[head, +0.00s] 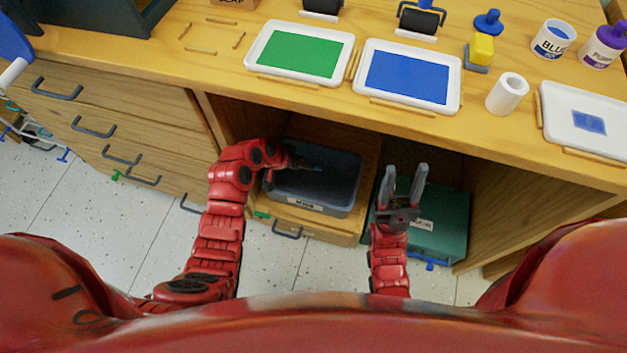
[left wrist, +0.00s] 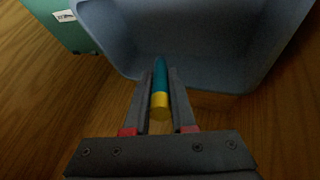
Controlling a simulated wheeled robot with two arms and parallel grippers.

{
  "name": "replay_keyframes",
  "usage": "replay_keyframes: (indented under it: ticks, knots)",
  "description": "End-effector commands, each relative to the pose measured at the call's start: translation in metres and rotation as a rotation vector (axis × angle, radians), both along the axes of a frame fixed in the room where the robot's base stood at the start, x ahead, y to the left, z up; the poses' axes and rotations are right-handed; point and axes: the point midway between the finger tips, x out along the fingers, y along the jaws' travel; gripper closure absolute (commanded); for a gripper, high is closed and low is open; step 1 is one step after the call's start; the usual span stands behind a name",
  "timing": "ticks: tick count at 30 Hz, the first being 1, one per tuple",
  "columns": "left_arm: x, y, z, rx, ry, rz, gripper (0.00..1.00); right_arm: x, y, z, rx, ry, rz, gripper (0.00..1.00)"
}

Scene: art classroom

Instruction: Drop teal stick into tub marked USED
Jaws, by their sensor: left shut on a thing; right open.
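The teal stick (left wrist: 160,88), with a yellow end, is held between the fingers of my left gripper (left wrist: 161,82). In the left wrist view its teal end points toward the blue-grey tub (left wrist: 205,45). In the head view my left gripper (head: 307,166) is over the left part of this tub (head: 345,209), which sits inside the open cupboard. The tub has a white label on its front, too small to read surely. The stick is barely visible there. My right gripper (head: 404,178) is open and empty, in front of a dark green box.
The dark green box (head: 450,235) with a white label stands right of the tub; it also shows in the left wrist view (left wrist: 58,28). Above is the wooden counter (head: 205,65) with a green tray (head: 298,53), a blue tray (head: 407,78) and paint pots. Drawers are at left.

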Motion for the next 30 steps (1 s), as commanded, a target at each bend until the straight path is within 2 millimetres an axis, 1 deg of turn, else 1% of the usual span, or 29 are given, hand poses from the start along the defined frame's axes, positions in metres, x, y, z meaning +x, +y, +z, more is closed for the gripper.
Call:
replay_keyframes:
  ticks: [1, 9, 12, 21, 22, 26, 27, 28, 30]
  knots:
    - [0.000, 0.000, -0.008, 0.000, 0.000, 0.000, 1.00, 0.000, 0.000, -0.007, 0.000, 0.000, 0.000, 0.50]
    - [0.000, 0.000, -0.042, 0.001, -0.001, 0.000, 1.00, 0.000, 0.000, -0.031, 0.000, 0.000, 0.000, 0.50]
    - [-0.001, 0.000, -0.050, 0.001, 0.002, -0.001, 1.00, 0.000, 0.000, -0.036, 0.000, 0.000, 0.000, 0.50]
    - [0.000, 0.000, -0.051, 0.000, 0.001, 0.000, 1.00, 0.000, 0.000, -0.036, 0.000, 0.000, 0.000, 0.50]
    - [0.000, 0.000, -0.051, 0.000, 0.001, 0.000, 0.75, 0.000, 0.000, -0.036, 0.000, 0.000, 0.000, 0.50]
    - [0.000, 0.000, -0.051, 0.000, 0.001, 0.000, 0.51, 0.000, 0.000, -0.036, 0.000, 0.000, 0.000, 0.50]
    - [0.000, 0.000, -0.051, 0.000, 0.001, 0.000, 0.44, 0.000, 0.000, -0.036, 0.000, 0.001, 0.000, 0.50]
    - [0.000, 0.000, -0.051, 0.000, 0.001, 0.000, 0.42, 0.000, 0.000, -0.036, 0.000, 0.000, 0.000, 0.50]
    - [0.000, 0.000, -0.051, 0.000, 0.001, 0.000, 0.42, 0.000, 0.000, -0.036, 0.000, 0.000, 0.000, 0.50]
